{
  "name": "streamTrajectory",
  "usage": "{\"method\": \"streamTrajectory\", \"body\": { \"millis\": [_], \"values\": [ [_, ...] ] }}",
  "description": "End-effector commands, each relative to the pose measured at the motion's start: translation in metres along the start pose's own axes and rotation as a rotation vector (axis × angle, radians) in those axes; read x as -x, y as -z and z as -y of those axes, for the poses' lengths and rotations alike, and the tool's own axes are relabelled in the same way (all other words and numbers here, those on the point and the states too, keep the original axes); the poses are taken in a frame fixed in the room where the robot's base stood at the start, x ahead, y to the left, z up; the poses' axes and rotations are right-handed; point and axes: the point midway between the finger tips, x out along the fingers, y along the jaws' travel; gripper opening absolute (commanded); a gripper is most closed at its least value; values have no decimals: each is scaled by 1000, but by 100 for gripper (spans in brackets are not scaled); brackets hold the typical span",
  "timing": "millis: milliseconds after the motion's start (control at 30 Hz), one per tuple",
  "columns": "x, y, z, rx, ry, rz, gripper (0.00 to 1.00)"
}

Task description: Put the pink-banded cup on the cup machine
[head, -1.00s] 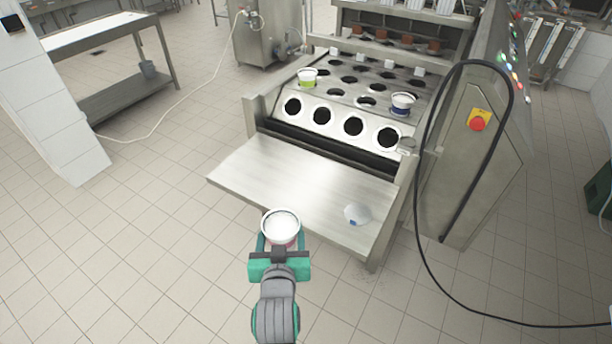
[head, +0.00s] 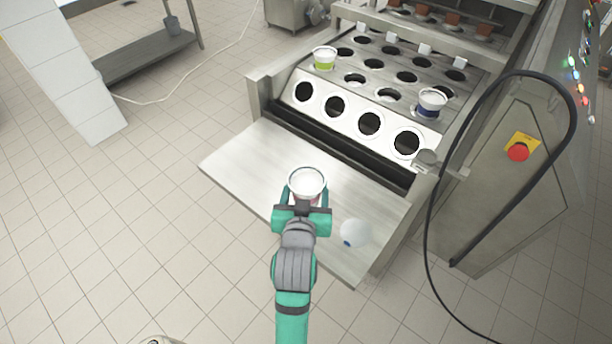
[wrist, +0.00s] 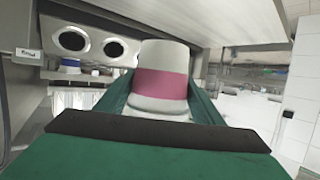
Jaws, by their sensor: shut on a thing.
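My gripper (head: 305,200) is shut on a white cup with a pink band (head: 307,182). In the head view it holds the cup over the machine's front shelf, with the cup's round open top showing. In the wrist view the pink-banded cup (wrist: 162,82) is between the green fingers and looks upside down because of the camera's angle. The cup machine (head: 378,85) stands ahead, with rows of round dark holes in its top and a sloped front row of white-rimmed holes.
A green-banded cup (head: 324,59) and a blue-banded cup (head: 431,103) sit in machine holes. A whitish cup or lid (head: 355,233) lies on the front shelf (head: 240,165). A black cable (head: 432,215) hangs at the right, by the red stop button (head: 517,152).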

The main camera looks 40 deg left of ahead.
Motion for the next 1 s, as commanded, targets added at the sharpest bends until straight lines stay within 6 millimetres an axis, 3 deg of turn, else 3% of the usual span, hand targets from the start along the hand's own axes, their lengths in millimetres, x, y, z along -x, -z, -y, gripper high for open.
{"method": "streamTrajectory", "body": {
  "millis": [400, 600, 1000],
  "values": [
    [-93, -6, 10, 2, 0, 0, 29],
    [-129, -30, 12, 0, 0, 2, 29],
    [-158, -47, 15, 1, 0, 0, 29]
  ]
}}
